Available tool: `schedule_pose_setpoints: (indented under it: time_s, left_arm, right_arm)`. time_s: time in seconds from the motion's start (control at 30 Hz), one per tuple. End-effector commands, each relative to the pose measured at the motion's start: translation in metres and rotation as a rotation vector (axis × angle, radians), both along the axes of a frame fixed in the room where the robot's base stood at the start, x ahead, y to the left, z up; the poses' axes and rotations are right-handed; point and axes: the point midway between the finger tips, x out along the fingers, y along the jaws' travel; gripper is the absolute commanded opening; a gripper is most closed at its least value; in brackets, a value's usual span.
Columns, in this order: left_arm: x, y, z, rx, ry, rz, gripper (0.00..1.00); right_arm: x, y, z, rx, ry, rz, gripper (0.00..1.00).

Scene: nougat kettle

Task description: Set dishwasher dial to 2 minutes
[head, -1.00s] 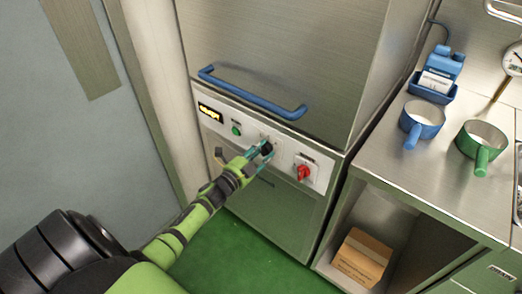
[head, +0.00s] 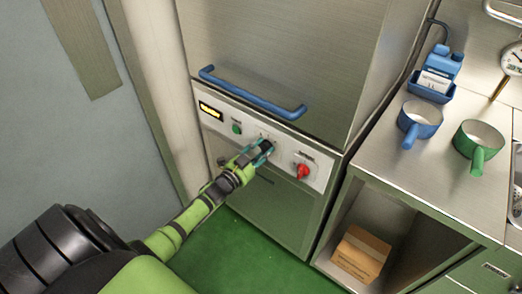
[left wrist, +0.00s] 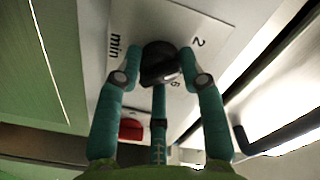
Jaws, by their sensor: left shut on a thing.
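The dishwasher (head: 250,205) stands in the middle of the head view with a pale control panel below its blue handle. Its black dial (head: 267,146) is on that panel; in the left wrist view the dial (left wrist: 158,62) sits on a white plate printed "min", "2" and "6". My left gripper (head: 263,150) is at the dial, its teal fingers (left wrist: 160,70) on either side and shut on it. The dial's pointer direction is hard to make out. My right gripper is not in view.
A red switch (head: 303,171) is right of the dial and a green button (head: 236,128) left of it. The blue handle (head: 250,95) runs above. A counter with blue and green pans (head: 478,148) stands at the right.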

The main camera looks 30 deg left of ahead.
Motion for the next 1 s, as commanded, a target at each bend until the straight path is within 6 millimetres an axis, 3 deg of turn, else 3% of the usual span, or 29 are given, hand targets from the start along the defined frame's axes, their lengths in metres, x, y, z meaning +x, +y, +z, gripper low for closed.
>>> schedule_pose_setpoints:
  time_s: [0.37,0.4,0.43,0.8,1.0]
  left_arm:
    - [0.001,-0.002,0.001,-0.007,-0.003,-0.003,0.07]
    - [0.001,-0.002,0.001,-0.007,-0.003,-0.003,0.55]
    - [0.001,-0.002,0.001,-0.006,-0.003,-0.003,0.63]
    - [-0.002,0.000,0.000,-0.004,0.000,-0.001,0.63]
    - [-0.026,0.001,-0.002,-0.004,0.003,-0.001,0.63]
  right_arm:
    - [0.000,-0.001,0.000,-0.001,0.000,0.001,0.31]
    - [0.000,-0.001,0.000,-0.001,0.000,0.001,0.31]
    - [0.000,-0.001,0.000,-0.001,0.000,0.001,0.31]
    - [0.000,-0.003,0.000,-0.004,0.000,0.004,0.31]
    - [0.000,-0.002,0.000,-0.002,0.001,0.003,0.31]
